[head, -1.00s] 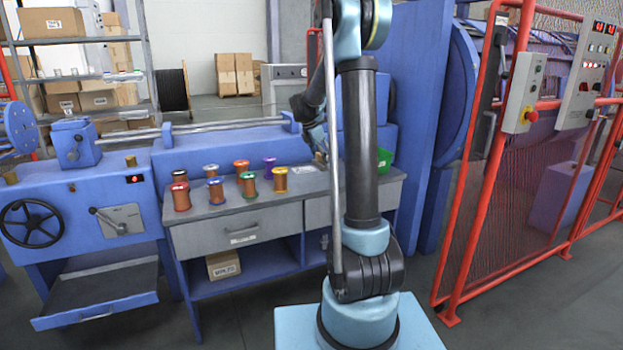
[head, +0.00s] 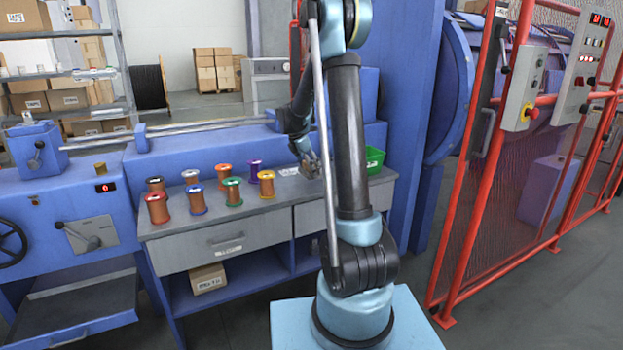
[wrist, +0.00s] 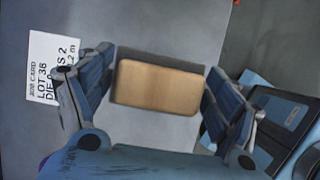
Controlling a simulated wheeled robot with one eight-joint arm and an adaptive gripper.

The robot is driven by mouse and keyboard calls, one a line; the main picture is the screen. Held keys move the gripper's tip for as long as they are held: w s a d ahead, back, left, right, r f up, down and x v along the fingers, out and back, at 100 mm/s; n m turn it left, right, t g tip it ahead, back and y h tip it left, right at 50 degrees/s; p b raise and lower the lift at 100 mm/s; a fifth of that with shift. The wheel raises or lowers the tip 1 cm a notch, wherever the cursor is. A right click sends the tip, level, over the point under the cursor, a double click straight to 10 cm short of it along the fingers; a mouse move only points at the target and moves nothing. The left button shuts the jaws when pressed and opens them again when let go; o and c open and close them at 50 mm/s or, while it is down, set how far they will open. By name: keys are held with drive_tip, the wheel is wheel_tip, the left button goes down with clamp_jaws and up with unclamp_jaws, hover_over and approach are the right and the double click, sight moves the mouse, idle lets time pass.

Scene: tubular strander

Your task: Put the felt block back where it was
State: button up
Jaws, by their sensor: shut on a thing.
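The felt block (wrist: 158,87) is a tan, rounded rectangular block in the wrist view. It lies between the two fingers of my gripper (wrist: 161,82), which is shut on its short ends. In the head view my gripper (head: 309,166) is over the right part of the workbench (head: 232,222), partly hidden by my own arm. The block cannot be made out clearly there.
A white job card (wrist: 52,68) lies left of the gripper in the wrist view. Several wire spools (head: 197,199) stand on the bench's left part. A green bin (head: 374,160) is at its right end. Red fencing (head: 477,190) stands at the right.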

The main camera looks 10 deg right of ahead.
drive_tip(key=shift+a+f, duration=0.1)
drive_tip(key=shift+f, duration=1.95)
drive_tip(key=o, duration=1)
drive_tip(key=shift+o, duration=0.2)
